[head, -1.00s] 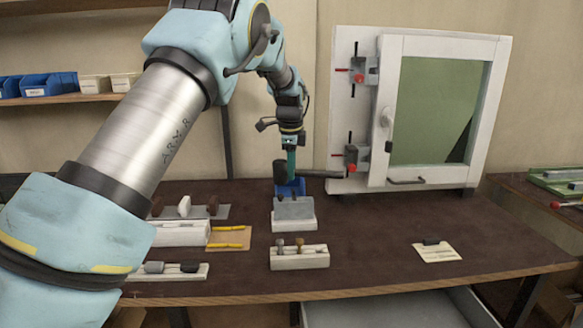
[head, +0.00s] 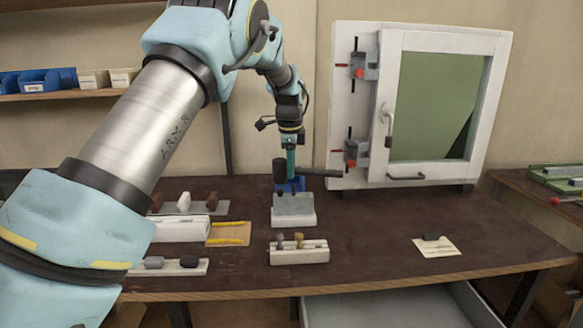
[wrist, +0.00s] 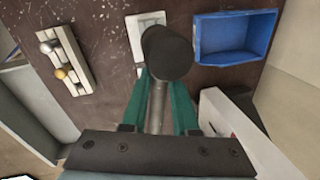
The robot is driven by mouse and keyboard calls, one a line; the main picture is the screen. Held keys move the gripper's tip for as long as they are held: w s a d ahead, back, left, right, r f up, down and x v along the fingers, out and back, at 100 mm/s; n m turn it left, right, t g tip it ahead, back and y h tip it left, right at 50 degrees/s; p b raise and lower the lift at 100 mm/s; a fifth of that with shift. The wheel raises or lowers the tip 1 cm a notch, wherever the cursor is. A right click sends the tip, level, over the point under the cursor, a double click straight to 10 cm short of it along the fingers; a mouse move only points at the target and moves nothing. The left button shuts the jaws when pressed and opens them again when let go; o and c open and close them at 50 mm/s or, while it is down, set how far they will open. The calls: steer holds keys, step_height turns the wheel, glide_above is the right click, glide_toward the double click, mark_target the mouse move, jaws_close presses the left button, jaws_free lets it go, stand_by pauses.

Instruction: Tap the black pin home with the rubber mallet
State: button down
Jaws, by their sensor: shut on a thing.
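My gripper (head: 291,170) is shut on the rubber mallet's grey handle (wrist: 158,108), between green fingers. The mallet's black cylindrical head (wrist: 168,52) is left of the fingers in the head view (head: 279,170). The handle sticks out to the right. The mallet is above the bench, near the back edge of a grey block on a white base (head: 293,222). Thin black upright pins show on the upper clamp (head: 355,45) and the lower clamp (head: 350,133) of the white frame. I cannot tell which black pin is the task's; one at the block could be hidden.
A blue bin (wrist: 235,38) stands close behind the mallet. The white window frame (head: 440,37) stands at the back right. A white holder with two knobbed pieces (head: 300,257) is in front. A card with a dark piece (head: 437,252) lies right. The bench's middle right is clear.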

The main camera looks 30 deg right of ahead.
steer(key=shift+f, duration=0.1)
step_height(320, 180, down, 4)
steer(key=shift+r+b, duration=0.1)
steer(key=shift+b, duration=1)
steer(key=shift+r+p, duration=1.85)
steer(key=shift+r, duration=0.55)
steer(key=shift+r, duration=0.15)
step_height(320, 180, up, 4)
steer(key=p, duration=0.3)
